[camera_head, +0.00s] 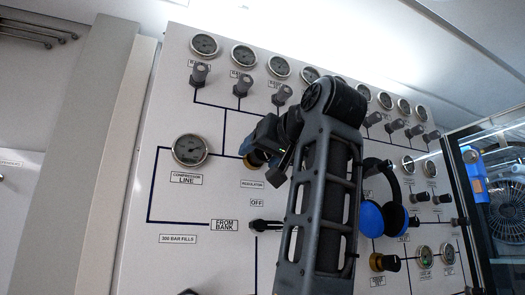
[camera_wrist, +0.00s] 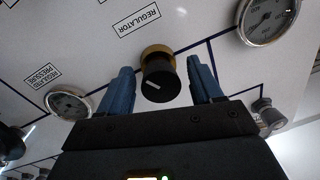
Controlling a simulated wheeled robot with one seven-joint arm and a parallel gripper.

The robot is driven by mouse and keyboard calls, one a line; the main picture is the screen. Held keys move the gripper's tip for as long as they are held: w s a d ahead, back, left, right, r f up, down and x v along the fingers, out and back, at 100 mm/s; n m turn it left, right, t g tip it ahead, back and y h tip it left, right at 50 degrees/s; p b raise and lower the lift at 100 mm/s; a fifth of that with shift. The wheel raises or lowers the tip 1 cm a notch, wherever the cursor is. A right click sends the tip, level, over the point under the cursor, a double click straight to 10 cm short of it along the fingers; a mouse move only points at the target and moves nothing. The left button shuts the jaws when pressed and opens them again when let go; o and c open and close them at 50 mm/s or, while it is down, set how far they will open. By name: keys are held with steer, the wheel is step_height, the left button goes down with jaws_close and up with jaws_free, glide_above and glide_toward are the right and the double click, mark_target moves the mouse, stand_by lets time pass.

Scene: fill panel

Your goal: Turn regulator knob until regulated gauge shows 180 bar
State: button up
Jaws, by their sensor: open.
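The regulator knob (camera_wrist: 158,84) is black with a white pointer line and a brass collar, below the REGULATOR label (camera_wrist: 137,20) in the wrist view. My gripper (camera_wrist: 158,66) is open, with one blue finger on each side of the knob and visible gaps between. In the head view my gripper (camera_head: 262,142) is at the panel, and part of the brass collar (camera_head: 254,160) shows beside it. The regulated pressure gauge (camera_wrist: 68,103) is at the left in the wrist view, its needle too small to read. My arm seems to hide that gauge in the head view.
A row of gauges and grey knobs (camera_head: 198,75) runs along the panel top (camera_head: 165,110). Blue-and-black ear defenders (camera_head: 384,215) hang right of my arm. A clear-fronted cabinet (camera_head: 465,210) stands at the right.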

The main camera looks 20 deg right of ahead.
steer(key=c, duration=1)
steer(key=o, duration=1)
steer(key=s+b, duration=0.2)
steer(key=s, duration=0.5)
steer(key=shift+s+d, duration=0.25)
steer(key=shift+s, duration=0.15)
stand_by(1.5)
